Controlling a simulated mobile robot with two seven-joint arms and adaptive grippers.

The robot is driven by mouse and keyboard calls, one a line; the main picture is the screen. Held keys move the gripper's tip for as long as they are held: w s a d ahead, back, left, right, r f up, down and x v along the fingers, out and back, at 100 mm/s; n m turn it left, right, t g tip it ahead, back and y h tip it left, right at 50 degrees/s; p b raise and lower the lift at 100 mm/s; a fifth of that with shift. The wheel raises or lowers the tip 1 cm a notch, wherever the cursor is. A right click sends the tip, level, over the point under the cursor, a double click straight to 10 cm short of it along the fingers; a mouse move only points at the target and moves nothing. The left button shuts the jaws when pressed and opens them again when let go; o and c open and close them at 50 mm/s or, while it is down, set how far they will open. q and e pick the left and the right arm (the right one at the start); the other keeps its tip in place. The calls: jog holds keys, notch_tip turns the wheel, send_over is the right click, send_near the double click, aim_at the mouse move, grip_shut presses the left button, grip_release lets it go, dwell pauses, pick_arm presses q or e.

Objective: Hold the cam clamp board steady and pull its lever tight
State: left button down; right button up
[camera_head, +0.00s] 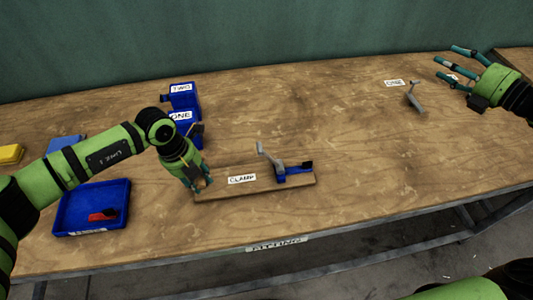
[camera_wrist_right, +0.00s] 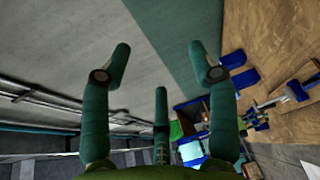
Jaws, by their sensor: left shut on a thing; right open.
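The clamp board (camera_head: 220,192) is a flat wooden board with a label reading CLAMP, lying near the front of the table. Its grey lever (camera_head: 268,158) stands raised and tilted over a blue base (camera_head: 295,173) with a black pad at the board's right part. My left gripper (camera_head: 200,185) is shut on the board's left end. My right gripper (camera_head: 462,65) is open and empty, above the table's back right, well apart from the board. Its spread teal fingers also show in the right wrist view (camera_wrist_right: 160,90).
A blue tray (camera_head: 68,220) holding a red piece stands at front left. Blue bins labelled TWO (camera_head: 182,95) and ONE (camera_head: 193,117) stand behind my left gripper. A grey lever-like part (camera_head: 413,98) lies near a small label at back right. The table's middle right is clear.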

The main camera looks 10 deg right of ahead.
jog(key=w+a+r+m+t+y, duration=0.1)
jog(key=w+a+m+y, duration=0.2)
jog(key=a, duration=0.4)
jog(key=n+t+h, duration=0.2)
jog(key=n+h, duration=0.7)
jog(key=n, duration=0.8)
send_near(261, 154)
jog(key=shift+w+r, duration=0.1)
jog(key=shift+w, duration=6.1)
grip_shut()
